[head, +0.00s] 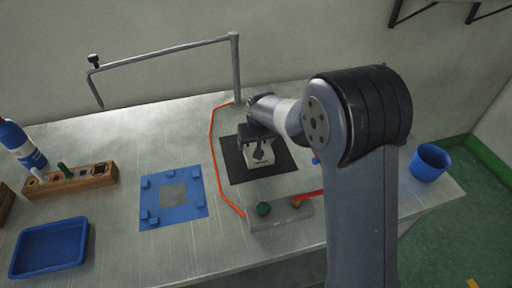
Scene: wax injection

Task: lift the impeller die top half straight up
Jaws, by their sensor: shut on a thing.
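The impeller die (259,167) is a pale grey block on the black mat (234,170), right of the table's middle. My gripper (257,152) points down over it and is shut on its top part. My gripper and wrist hide much of the die. I cannot tell whether the top half is apart from the lower half.
A blue mat with small blocks (179,212) lies left of the black mat. An orange cord (213,160) runs between them. A bent metal arm (165,48) stands behind. A blue tray (50,274) lies front left.

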